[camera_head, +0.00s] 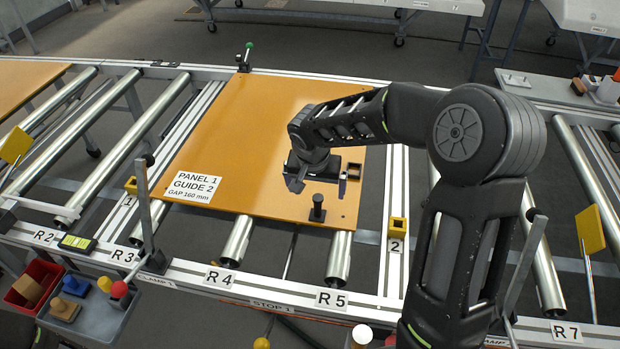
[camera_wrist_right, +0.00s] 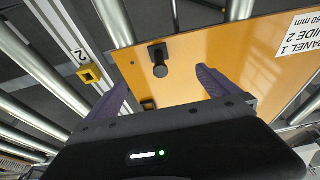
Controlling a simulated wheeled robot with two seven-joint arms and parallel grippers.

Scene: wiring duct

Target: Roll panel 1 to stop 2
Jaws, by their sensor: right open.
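Panel 1 (camera_head: 245,130) is a flat orange board with a "PANEL 1 GUIDE 2 GAP 160 mm" label, lying on the rollers. It also shows in the right wrist view (camera_wrist_right: 190,62). A black upright knob (camera_head: 317,208) stands near its front right corner and also shows in the wrist view (camera_wrist_right: 160,68). My right gripper (camera_head: 318,186) is open above the panel, just behind the knob; in the wrist view its purple fingers (camera_wrist_right: 160,90) are apart, with the knob ahead between them. A yellow block marked 2 (camera_head: 397,228) sits right of the panel, apart from it. My left gripper is not in view.
A yellow block marked 1 (camera_head: 131,186) is by the panel's left edge. The front rail (camera_head: 190,275) carries roller labels and a "STOP 1" label. Upright bars stand at left (camera_head: 144,205) and right (camera_head: 525,262). A grey tray (camera_head: 90,310) holds small colored items.

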